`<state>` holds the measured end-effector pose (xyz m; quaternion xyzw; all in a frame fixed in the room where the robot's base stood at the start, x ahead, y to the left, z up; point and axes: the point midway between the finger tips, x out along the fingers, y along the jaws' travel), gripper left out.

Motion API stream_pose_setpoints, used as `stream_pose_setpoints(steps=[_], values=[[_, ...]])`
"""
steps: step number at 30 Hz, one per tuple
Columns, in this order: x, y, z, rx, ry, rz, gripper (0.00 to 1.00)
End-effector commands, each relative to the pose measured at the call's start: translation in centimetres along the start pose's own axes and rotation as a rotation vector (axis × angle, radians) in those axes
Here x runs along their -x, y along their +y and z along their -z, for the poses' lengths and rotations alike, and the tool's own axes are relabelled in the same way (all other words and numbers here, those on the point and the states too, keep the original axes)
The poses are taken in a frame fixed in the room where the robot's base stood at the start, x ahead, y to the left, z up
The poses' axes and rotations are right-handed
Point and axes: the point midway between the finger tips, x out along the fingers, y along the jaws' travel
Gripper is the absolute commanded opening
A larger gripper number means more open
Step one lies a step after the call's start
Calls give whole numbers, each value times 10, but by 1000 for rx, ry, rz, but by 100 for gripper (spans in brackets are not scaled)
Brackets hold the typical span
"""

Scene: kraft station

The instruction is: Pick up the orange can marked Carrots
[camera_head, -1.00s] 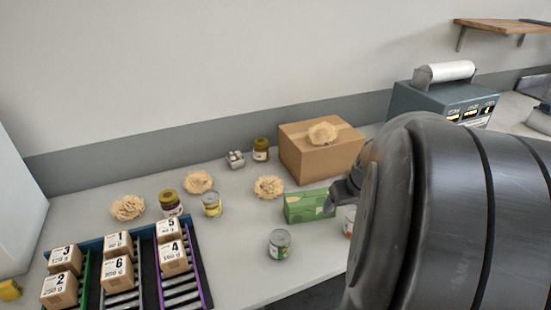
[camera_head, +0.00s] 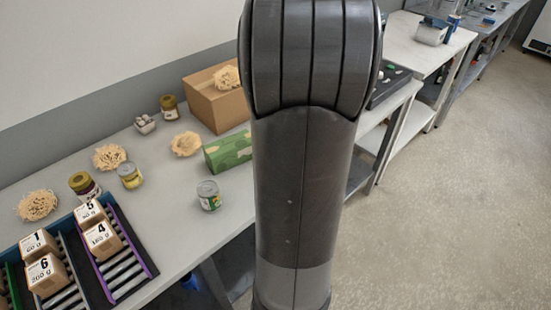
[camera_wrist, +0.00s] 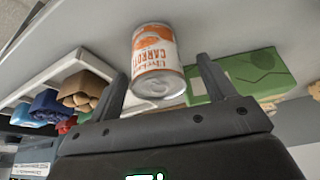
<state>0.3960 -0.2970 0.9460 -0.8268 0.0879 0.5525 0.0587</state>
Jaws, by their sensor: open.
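The orange and white can marked Carrots (camera_wrist: 154,52) shows in the wrist view, just beyond and between the two fingers of my gripper (camera_wrist: 161,70). Its label reads upside down in that view, and its silver end faces the camera. The fingers stand apart on either side of it, and no contact shows. In the head view my own arm hides both this can and my gripper.
A green box (camera_head: 228,151) stands close to the can, beside a finger in the wrist view (camera_wrist: 245,75). A green-labelled can (camera_head: 209,196) stands near the table's front edge. A cardboard box (camera_head: 214,103) is behind.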

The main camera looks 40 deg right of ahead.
Motion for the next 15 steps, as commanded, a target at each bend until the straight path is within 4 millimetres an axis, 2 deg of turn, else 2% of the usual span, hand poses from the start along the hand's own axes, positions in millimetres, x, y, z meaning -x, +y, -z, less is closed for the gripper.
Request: stream_pose_setpoints(steps=[6,15], values=[[-28,2,-2,-1,-2,2,76],[-35,2,-2,-1,0,0,76]])
